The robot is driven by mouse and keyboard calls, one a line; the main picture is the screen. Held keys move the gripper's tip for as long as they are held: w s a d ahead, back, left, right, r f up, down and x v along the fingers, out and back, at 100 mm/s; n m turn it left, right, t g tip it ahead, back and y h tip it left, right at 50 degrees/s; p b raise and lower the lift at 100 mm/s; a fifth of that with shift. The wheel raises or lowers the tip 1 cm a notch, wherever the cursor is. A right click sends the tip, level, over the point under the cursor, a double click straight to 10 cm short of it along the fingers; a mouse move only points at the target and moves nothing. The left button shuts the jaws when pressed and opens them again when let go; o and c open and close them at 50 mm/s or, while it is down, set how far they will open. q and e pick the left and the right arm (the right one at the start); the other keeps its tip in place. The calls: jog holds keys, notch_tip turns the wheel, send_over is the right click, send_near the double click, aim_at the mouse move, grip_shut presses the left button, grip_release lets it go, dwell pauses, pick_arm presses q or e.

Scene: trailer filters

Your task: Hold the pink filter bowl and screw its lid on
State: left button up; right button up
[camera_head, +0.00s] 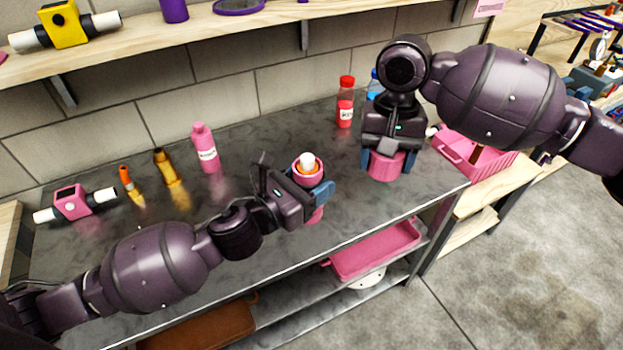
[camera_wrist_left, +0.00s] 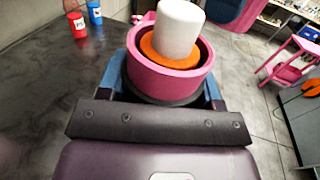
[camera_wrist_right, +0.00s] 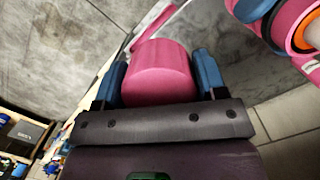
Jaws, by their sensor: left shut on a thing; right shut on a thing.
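The pink filter bowl (camera_head: 307,172) is in my left gripper (camera_head: 293,192), which is shut around it above the front of the grey bench. In the left wrist view the bowl (camera_wrist_left: 168,82) is open at the top, with an orange ring (camera_wrist_left: 160,48) and a white cylinder (camera_wrist_left: 180,28) standing inside. My right gripper (camera_head: 386,160) is shut on a pink round lid (camera_head: 385,167), to the right of the bowl and apart from it. The lid (camera_wrist_right: 160,72) fills the space between the blue fingers in the right wrist view. Its underside is hidden.
A red-capped bottle (camera_head: 346,102) stands behind the grippers, with blue-capped bottles partly hidden beside it. A pink bottle (camera_head: 205,148), yellow and orange pieces and a pink housing (camera_head: 72,202) stand left. A pink crate (camera_head: 497,160) is at the right.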

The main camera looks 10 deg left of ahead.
notch_tip(320, 180, up, 6)
jog(key=r, duration=0.1)
send_over(307, 158)
jog(key=d, duration=0.1)
jog(key=shift+w+f, duration=0.15)
jog(key=shift+f, duration=0.1)
jog(key=shift+s+a+r, duration=0.2)
jog(key=shift+a+r, duration=0.1)
jog(key=shift+a, duration=0.2)
jog(key=shift+f, duration=0.15)
jog(key=shift+f, duration=1.9)
jog(key=shift+s, duration=0.1)
jog(key=shift+f, duration=0.85)
jog(key=shift+f, duration=0.6)
